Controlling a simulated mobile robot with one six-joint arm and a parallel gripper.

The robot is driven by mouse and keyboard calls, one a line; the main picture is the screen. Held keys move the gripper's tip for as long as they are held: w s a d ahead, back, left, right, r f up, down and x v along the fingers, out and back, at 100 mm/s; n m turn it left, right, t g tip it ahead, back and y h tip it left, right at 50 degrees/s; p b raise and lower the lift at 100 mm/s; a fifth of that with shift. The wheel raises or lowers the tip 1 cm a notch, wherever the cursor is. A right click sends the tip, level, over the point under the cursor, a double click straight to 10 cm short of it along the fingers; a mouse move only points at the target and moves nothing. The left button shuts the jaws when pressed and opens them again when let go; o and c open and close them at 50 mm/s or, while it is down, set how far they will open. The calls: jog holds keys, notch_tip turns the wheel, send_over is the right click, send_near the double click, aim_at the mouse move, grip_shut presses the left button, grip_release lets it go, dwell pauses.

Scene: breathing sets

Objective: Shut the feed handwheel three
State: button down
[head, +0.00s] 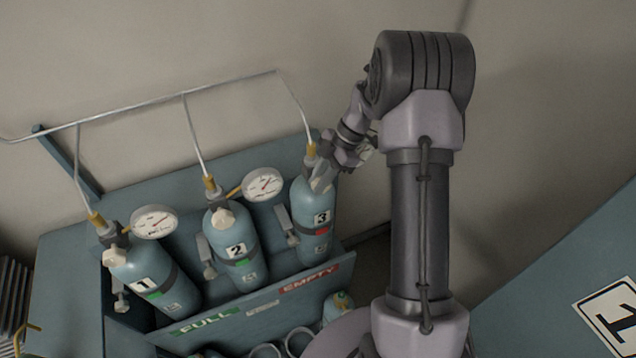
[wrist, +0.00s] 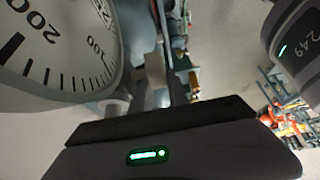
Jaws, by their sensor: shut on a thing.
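Cylinder three (head: 313,225) stands at the right end of a rack of blue-green cylinders. It bears a "3" label and a red mark. The feed handwheel three (head: 321,181), pale, is at its top and partly hidden by my gripper (head: 332,167). My gripper reaches in from the upper right and is shut on this handwheel. The handwheel's turn position cannot be made out. In the wrist view, a dark block with a green light fills the bottom, and the grip itself is not clear.
Cylinder two (head: 235,262) and cylinder one (head: 157,283) stand to the left, with green marks. A gauge (head: 263,185) sits close left of cylinder three; a gauge face (wrist: 60,45) fills the wrist view's upper left. Thin pipes (head: 292,100) rise above. The rack front has an "EMPTY" label (head: 310,281).

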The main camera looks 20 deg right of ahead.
dwell(0.3)
jog(key=c, duration=1.6)
grip_release()
jog(key=shift+o, duration=0.2)
jog(key=shift+d+r, duration=0.1)
jog(key=v, duration=1.7)
jog(key=shift+d, duration=0.25)
